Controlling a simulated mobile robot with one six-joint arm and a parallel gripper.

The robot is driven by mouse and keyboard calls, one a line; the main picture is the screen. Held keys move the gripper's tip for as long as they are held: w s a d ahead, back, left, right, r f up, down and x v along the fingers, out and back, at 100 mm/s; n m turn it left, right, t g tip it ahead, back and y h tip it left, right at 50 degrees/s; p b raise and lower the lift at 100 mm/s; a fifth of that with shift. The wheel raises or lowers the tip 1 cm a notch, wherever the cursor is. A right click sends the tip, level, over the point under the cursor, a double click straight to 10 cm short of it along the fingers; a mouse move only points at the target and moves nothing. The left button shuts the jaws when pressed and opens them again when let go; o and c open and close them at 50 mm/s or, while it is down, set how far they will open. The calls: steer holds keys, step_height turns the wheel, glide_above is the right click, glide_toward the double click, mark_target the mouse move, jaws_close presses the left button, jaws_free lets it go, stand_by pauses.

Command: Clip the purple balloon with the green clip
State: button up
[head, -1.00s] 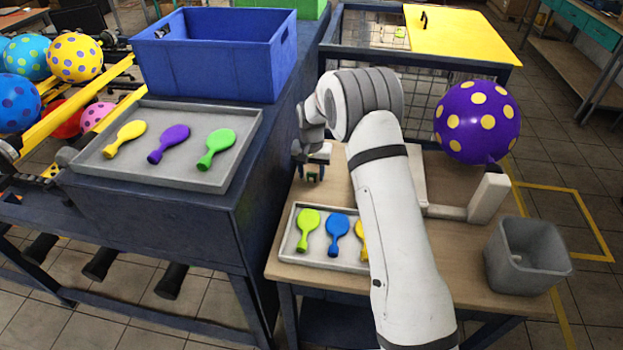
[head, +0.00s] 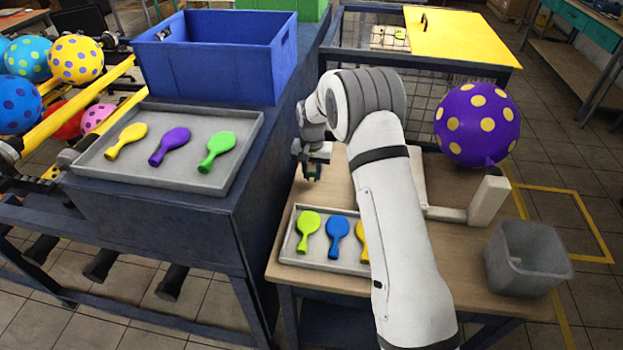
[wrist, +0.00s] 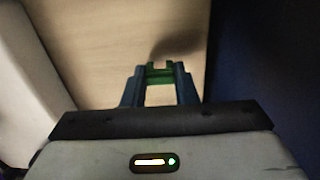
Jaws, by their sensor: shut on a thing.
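The purple balloon (head: 477,124) with yellow dots is inflated and sits upright on a white holder (head: 488,199) at the right of the wooden table. Its neck points down to the holder. My gripper (head: 312,172) is over the left part of the table, well to the left of the balloon. In the wrist view my gripper (wrist: 160,84) is shut on the green clip (wrist: 160,73), which sits between the fingertips. The clip is very small in the head view. The wooden surface shows beyond it, with a dark shadow, so it seems held above the table.
A grey tray (head: 287,251) with flat balloons lies at the table's front left. A grey bin (head: 528,262) stands at the front right. A blue crate (head: 215,65) and another tray (head: 225,185) stand on the dark bench to the left. My arm crosses the table.

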mark_target(312, 173)
steer(key=shift+r+p, duration=1.95)
steer(key=shift+r, duration=2.5)
